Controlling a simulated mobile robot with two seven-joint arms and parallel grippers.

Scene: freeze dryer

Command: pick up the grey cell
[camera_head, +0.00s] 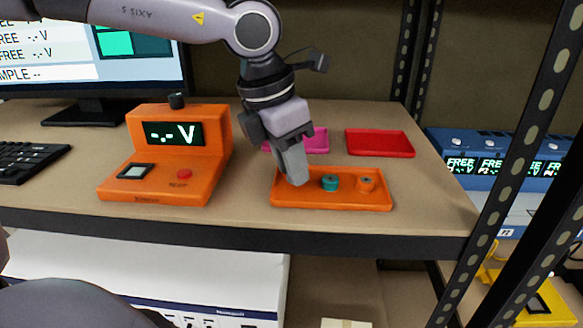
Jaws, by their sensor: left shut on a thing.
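My left gripper (295,176) reaches down from above, with its fingertips at the left end of the orange tray (333,201). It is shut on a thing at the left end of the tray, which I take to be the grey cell. The fingers hide the cell, so I cannot see its outline or whether it still touches the tray. A teal cell (330,183) and an orange cell (366,184) stand in the tray to the right of the fingers. My right gripper is not in view.
An orange voltage meter (168,158) stands left of the tray, its display reading "-.- V". A pink tray (313,140) and a red tray (380,143) lie behind and look empty. A keyboard (28,160) and monitor are at left. A dark shelf post (510,150) rises at right.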

